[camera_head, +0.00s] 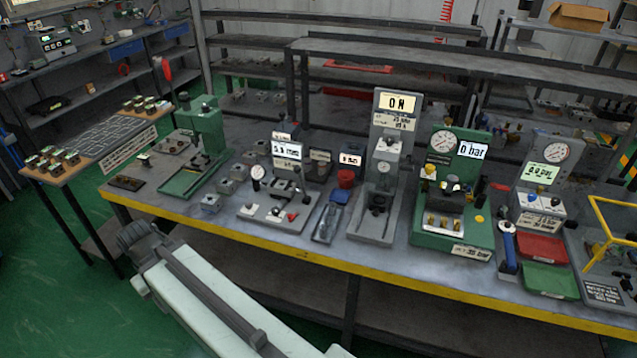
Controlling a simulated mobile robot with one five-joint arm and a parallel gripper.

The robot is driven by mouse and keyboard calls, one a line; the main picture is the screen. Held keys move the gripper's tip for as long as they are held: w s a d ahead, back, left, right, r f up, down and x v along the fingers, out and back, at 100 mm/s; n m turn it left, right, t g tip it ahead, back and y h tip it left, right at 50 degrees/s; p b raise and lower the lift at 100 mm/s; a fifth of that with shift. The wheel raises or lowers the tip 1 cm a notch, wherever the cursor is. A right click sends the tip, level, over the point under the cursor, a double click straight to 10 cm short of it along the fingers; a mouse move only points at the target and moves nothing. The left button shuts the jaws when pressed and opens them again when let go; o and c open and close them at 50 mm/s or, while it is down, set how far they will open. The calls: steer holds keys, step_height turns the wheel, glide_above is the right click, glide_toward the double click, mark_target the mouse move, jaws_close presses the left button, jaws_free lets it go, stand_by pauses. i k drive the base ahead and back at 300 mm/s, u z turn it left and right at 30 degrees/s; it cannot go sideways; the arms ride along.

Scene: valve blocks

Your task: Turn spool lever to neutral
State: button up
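No label lets me tell for sure which part is the spool lever. A grey station with a gauge and a lit display (287,150) stands left of the middle of the bench, with a small red part (292,217) at its front. A green valve station reading 0 bar (453,235) stands right of the middle, with brass fittings on its front. Lever positions are too small to read. My pale arm crosses the bottom left, in front of the bench. My gripper cannot be made out.
The workbench (300,253) has a yellow front edge and is crowded. A tall grey station (376,225) stands mid-bench. Red (541,248) and green (550,281) bins are at the right, near a yellow frame (598,240). A side table (95,140) holds several blocks. Green floor is clear at the left.

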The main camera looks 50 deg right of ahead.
mark_target(297, 169)
steer(key=z, duration=0.1)
steer(key=i, duration=1.5)
steer(key=u, duration=0.05)
